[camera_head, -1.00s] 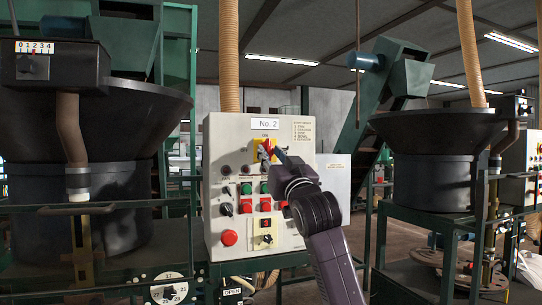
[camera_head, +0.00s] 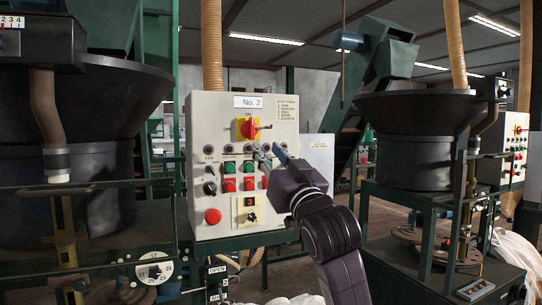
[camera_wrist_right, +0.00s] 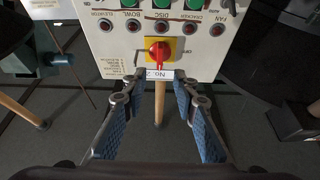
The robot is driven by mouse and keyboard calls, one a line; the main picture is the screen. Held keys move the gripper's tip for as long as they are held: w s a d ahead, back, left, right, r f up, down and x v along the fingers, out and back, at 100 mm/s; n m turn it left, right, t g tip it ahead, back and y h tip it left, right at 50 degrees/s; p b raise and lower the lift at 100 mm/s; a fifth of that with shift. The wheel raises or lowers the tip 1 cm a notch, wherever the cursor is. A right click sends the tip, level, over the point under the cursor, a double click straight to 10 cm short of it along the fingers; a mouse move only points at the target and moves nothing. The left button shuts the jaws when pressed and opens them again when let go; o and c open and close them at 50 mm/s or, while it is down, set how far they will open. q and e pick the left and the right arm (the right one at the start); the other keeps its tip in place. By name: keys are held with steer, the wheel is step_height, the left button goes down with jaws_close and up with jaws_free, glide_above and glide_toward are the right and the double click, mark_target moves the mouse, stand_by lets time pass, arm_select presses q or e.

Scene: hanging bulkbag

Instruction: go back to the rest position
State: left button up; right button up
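My right gripper (camera_head: 270,153) is in front of the control panel (camera_head: 206,128) marked No. 2, just below its red rotary switch on a yellow plate (camera_head: 249,128). In the right wrist view the two blue-padded fingers (camera_wrist_right: 160,108) are spread apart with nothing between them. The red switch also shows there (camera_wrist_right: 158,54), beyond the fingertips and apart from them. My left gripper is in neither view.
A dark hopper (camera_head: 85,140) stands at the left behind green rails. Another hopper (camera_head: 405,135) stands at the right. A white bag (camera_head: 515,255) lies at the lower right. A second panel (camera_head: 508,150) is at the far right.

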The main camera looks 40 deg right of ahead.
steer(key=shift+s+a+f, duration=0.15)
steer(key=shift+s+f, duration=0.1)
steer(key=shift+s, duration=0.35)
